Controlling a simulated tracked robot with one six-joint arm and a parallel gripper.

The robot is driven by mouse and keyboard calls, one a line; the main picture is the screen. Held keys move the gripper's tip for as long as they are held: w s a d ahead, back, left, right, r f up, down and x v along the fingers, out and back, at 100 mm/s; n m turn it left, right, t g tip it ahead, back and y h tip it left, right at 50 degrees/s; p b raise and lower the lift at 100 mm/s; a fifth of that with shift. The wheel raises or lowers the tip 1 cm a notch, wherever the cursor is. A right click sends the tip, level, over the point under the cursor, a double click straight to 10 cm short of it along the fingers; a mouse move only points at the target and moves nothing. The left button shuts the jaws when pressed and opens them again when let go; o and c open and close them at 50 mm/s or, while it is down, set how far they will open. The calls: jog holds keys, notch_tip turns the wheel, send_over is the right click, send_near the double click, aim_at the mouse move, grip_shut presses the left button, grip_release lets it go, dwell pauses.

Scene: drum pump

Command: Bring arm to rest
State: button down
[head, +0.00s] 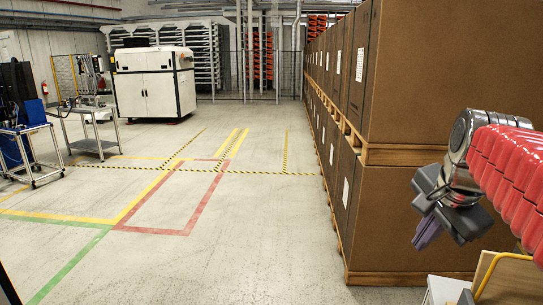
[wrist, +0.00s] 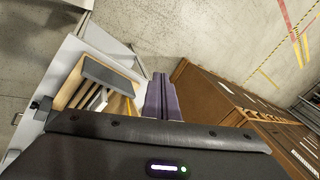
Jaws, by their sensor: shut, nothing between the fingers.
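My gripper (head: 427,235) shows at the right of the head view, at the end of my red-sleeved arm. Its dark fingers point down and are shut with nothing between them. In the wrist view the purple-grey fingers (wrist: 162,97) lie side by side at the middle. The gripper hangs in front of the stacked brown boxes in the head view, apart from anything it could hold.
Tall brown boxes (head: 435,75) on wooden pallets line the right side. A white-edged unit with a wooden tray (wrist: 72,90) lies below left of the fingers in the wrist view. A white machine (head: 152,85) stands far back. The marked floor (head: 250,225) is clear.

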jog(key=s+a+f+n+y, duration=0.1)
jog(key=s+a+f+n, duration=1.2)
jog(key=f+n, duration=0.1)
jog(key=shift+s+a+n+t, duration=0.3)
jog(key=shift+a+n, duration=0.1)
